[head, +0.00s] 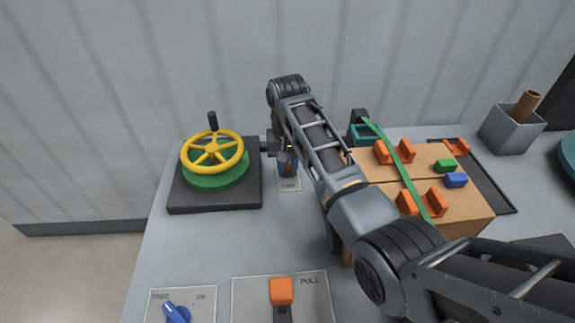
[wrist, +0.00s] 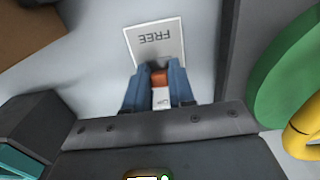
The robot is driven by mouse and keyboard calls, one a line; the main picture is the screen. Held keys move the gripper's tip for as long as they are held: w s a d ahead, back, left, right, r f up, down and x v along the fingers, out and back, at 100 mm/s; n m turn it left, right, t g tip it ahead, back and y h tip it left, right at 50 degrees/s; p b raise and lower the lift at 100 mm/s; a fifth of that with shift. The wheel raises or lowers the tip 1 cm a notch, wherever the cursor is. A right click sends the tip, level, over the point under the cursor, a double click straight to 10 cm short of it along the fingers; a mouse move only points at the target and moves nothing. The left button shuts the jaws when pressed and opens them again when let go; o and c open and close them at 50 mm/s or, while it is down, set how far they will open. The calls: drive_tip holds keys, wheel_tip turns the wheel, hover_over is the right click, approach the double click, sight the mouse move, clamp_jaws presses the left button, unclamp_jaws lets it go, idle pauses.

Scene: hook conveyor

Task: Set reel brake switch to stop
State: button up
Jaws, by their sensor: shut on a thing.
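The reel brake switch shows in the wrist view as a small orange handle (wrist: 159,78) on a pale plate (wrist: 171,52) marked FREE, upside down in that view. My gripper (wrist: 156,88) has its two blue fingers on either side of the orange handle, shut on it. In the head view my gripper (head: 287,163) is low over the plate (head: 288,184), just right of the yellow handwheel. The fingers and wrist hide most of the switch there, so its exact position is unclear.
The yellow handwheel (head: 212,150) on its dark base stands close left of my gripper. A cardboard box (head: 465,209) with orange clips and a green strap is at right. A blue knob (head: 177,312) and an orange PULL handle (head: 281,291) are at the front.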

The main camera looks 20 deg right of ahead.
drive_tip(key=shift+w, duration=0.15)
clamp_jaws()
drive_tip(key=shift+w+d+g+y+b, duration=0.15)
drive_tip(key=shift+g+b, duration=0.1)
drive_tip(key=shift+g, duration=0.25)
drive_tip(key=shift+w+g+y+b, duration=0.15)
drive_tip(key=shift+g+b, duration=0.05)
drive_tip(key=shift+g, duration=0.3)
drive_tip(key=g+b, duration=0.1)
drive_tip(key=b, duration=0.1)
drive_tip(key=g+b, duration=0.1)
drive_tip(key=b, duration=0.1)
drive_tip(key=shift+w+d+f+y, duration=0.1)
drive_tip(key=shift+w+y, duration=0.2)
drive_tip(key=shift+w, duration=0.05)
drive_tip(key=shift+w+g+b, duration=0.15)
drive_tip(key=shift+g+b, duration=0.25)
drive_tip(key=shift+b, duration=0.7)
drive_tip(key=b, duration=0.2)
drive_tip(key=g+b, duration=0.1)
drive_tip(key=b, duration=0.2)
drive_tip(key=shift+w+d+f+y, duration=0.1)
drive_tip(key=shift+w+f+y, duration=0.15)
drive_tip(key=shift+w+y, duration=0.1)
drive_tip(key=shift+b, duration=1.5)
drive_tip(key=shift+s+r+g+b, duration=0.1)
drive_tip(key=shift+r+g+b, duration=0.1)
drive_tip(key=shift+g+b, duration=0.35)
